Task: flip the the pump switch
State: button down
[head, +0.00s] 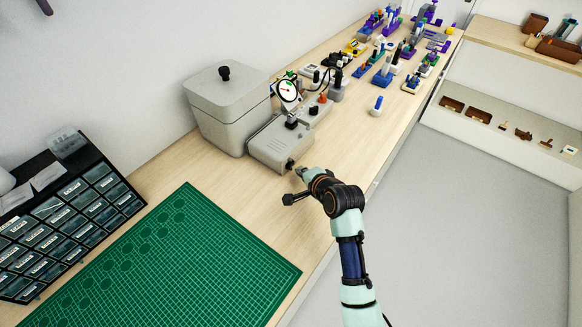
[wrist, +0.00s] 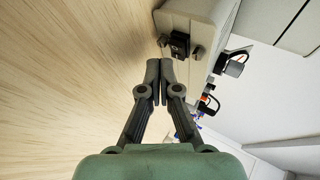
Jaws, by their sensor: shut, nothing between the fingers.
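A low grey pump box (head: 275,146) stands on the bench beside a larger lidded grey box. A small dark switch (head: 290,164) sits on its near end, facing my gripper. In the wrist view the switch (wrist: 180,45) shows as a black block on the pale end face of the pump box (wrist: 205,14). Which way its lever is set is too small to tell. My gripper (head: 300,171) is shut and empty, just in front of that end. In the wrist view its fingertips (wrist: 160,68) are together, close to the switch, with a small visible gap.
A lidded grey box (head: 228,105) stands behind the pump box. A round gauge (head: 288,90) and small fittings are beyond it. A green cutting mat (head: 180,265) and black drawer unit (head: 70,225) lie to the left. Several coloured tools crowd the far bench. Bare wood surrounds my gripper.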

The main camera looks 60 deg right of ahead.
jog(key=shift+w, duration=0.45)
jog(key=shift+w, duration=0.25)
dwell(0.6)
jog(key=shift+p, duration=0.4)
jog(key=shift+s+p, duration=0.4)
jog(key=shift+s, duration=0.3)
jog(key=shift+s, duration=0.1)
jog(key=shift+s+r+p, duration=0.1)
jog(key=shift+s+p, duration=0.65)
jog(key=shift+s, duration=0.45)
jog(key=shift+s+p, duration=0.4)
jog(key=shift+s, duration=0.8)
